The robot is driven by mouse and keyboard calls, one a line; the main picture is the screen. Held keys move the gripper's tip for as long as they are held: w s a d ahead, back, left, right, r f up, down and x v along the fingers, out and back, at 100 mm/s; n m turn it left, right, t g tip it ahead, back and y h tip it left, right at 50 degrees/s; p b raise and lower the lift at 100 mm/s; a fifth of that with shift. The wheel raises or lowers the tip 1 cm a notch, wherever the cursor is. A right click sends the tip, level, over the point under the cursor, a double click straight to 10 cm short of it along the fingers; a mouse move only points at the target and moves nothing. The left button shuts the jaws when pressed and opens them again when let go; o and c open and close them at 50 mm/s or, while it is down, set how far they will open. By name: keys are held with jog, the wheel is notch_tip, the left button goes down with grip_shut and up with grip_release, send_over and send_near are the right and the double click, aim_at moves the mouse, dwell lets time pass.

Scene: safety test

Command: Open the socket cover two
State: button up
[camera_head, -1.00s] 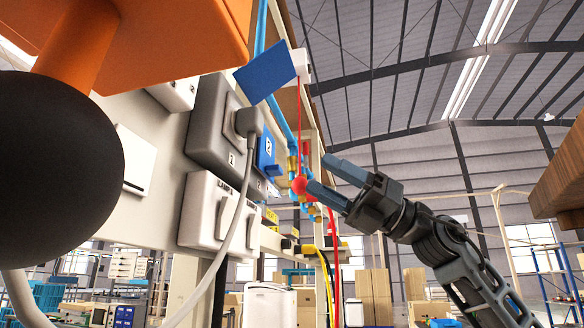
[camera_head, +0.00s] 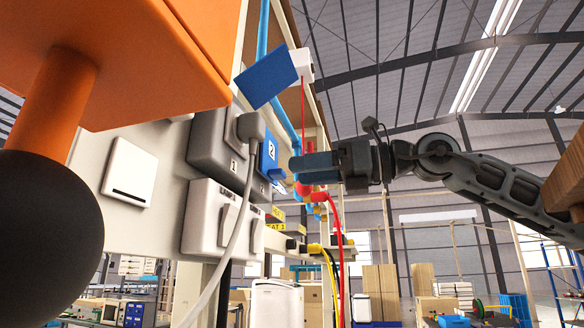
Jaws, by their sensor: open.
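The socket cover two is a small blue cover marked 2 (camera_head: 269,150) on the right part of a grey socket box, with a blue lip at its lower edge. It appears closed over its socket. Left of it is socket 1 (camera_head: 232,148), with a grey plug and cable in it. The fingers overlap in this view and hold nothing visible. Whether they touch the cover cannot be told.
A tilted blue plate (camera_head: 266,80) is above the sockets. A white switch box (camera_head: 212,220) is below, and a white plate (camera_head: 130,171) is to the left. Red and blue pipes (camera_head: 312,178) run behind my gripper. A large orange block with a black ball (camera_head: 48,215) fills the left foreground.

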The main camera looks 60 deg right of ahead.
aim_at(284, 173)
jog(key=shift+p+x, duration=0.3)
jog(key=shift+x, duration=1.4)
grip_shut()
